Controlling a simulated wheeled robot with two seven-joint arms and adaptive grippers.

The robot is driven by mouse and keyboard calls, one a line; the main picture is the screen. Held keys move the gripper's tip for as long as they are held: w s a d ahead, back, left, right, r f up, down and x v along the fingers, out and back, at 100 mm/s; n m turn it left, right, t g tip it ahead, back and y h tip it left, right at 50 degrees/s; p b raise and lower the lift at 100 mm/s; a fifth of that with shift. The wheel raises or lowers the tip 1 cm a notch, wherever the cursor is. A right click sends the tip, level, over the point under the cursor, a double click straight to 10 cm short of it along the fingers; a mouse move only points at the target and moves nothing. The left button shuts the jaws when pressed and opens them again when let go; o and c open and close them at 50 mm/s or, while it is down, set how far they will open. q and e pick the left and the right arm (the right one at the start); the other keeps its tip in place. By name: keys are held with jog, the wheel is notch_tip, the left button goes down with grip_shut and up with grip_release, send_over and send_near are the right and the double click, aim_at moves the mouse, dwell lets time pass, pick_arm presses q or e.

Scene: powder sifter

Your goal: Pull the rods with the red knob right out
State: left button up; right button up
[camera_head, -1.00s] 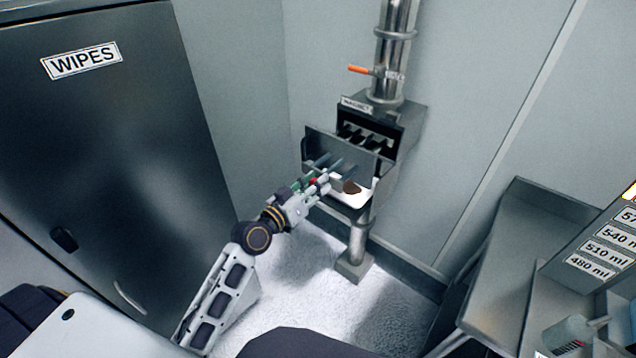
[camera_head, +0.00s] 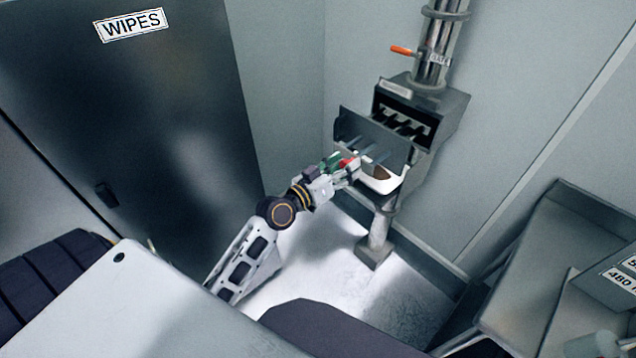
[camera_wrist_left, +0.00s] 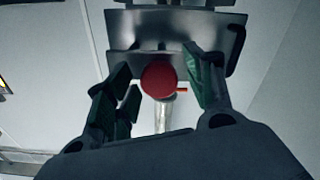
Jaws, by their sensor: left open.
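The red knob (camera_wrist_left: 159,78) sits between the two green-padded fingers of my left gripper (camera_wrist_left: 160,92) in the left wrist view, with a gap on each side. In the head view the red knob (camera_head: 347,162) shows at the left gripper (camera_head: 346,167), partly covered by it. The sifter's hinged plate (camera_head: 372,137) stands in front of the dark housing (camera_head: 437,112), with several rods sticking out through it. The left gripper is open around the knob. The rod behind the knob is mostly hidden. My right gripper is not seen.
A white tray (camera_head: 385,186) with brown powder (camera_head: 380,173) sits under the plate. A steel pipe with an orange handle (camera_head: 401,50) rises above the housing. A dark WIPES cabinet (camera_head: 150,110) stands left. A metal bench (camera_head: 545,235) stands right.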

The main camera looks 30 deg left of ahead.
pick_arm(q)
jog(key=v, duration=1.1)
dwell(0.7)
jog(key=shift+s+r, duration=0.1)
jog(key=shift+s, duration=0.05)
dwell(0.4)
dwell(0.4)
